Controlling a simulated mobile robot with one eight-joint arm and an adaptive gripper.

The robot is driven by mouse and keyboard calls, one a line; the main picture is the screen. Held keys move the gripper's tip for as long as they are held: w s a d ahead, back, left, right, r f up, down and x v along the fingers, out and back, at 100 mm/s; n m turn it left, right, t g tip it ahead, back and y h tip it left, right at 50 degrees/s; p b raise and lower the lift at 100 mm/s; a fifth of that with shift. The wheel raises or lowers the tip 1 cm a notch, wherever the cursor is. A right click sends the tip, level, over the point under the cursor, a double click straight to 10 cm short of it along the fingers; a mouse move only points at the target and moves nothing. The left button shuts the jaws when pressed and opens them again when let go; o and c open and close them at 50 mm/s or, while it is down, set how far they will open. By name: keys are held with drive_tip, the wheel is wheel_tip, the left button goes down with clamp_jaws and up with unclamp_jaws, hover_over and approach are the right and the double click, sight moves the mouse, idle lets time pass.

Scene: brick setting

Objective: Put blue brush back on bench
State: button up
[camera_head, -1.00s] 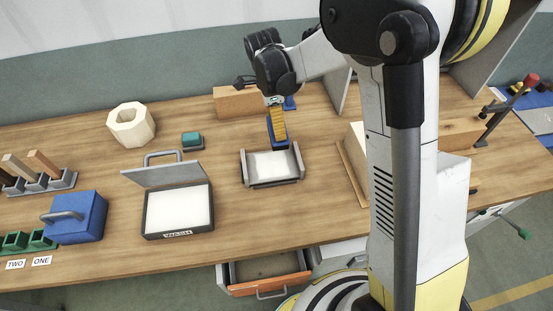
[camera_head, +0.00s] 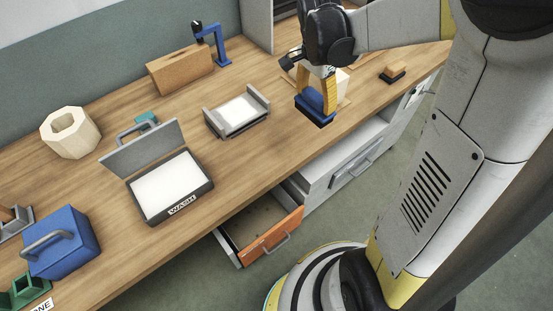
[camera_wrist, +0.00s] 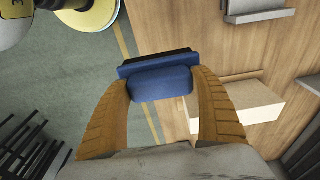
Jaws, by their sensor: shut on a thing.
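The blue brush (camera_head: 313,113) is held between the yellow-brown fingers of my gripper (camera_head: 320,93) in the head view. It hangs over the bench (camera_head: 275,150), near its front edge and to the right of the grey tray. Whether it touches the bench top is unclear. In the wrist view the blue brush (camera_wrist: 158,82) sits between both fingertips, with a dark strip along its far side. My gripper is shut on it. The brush overlaps the line between floor and bench in that view.
The grey tray with a white pad (camera_head: 238,113) and open WASH box (camera_head: 177,195) stand left. A small wooden-topped block (camera_head: 393,73) lies right, and a pale block (camera_wrist: 250,100) shows behind the gripper. An orange-fronted drawer (camera_head: 270,238) is open below. Bench between tray and brush is clear.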

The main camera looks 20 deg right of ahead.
drive_tip(key=shift+a+f+b, duration=2.9)
drive_tip(key=shift+a+f, duration=2.55)
drive_tip(key=shift+a, duration=0.15)
drive_tip(key=shift+f, duration=0.25)
drive_tip(key=o, duration=1.3)
drive_tip(key=shift+o, duration=0.4)
drive_tip(key=shift+r, duration=0.1)
drive_tip(key=shift+r, duration=0.1)
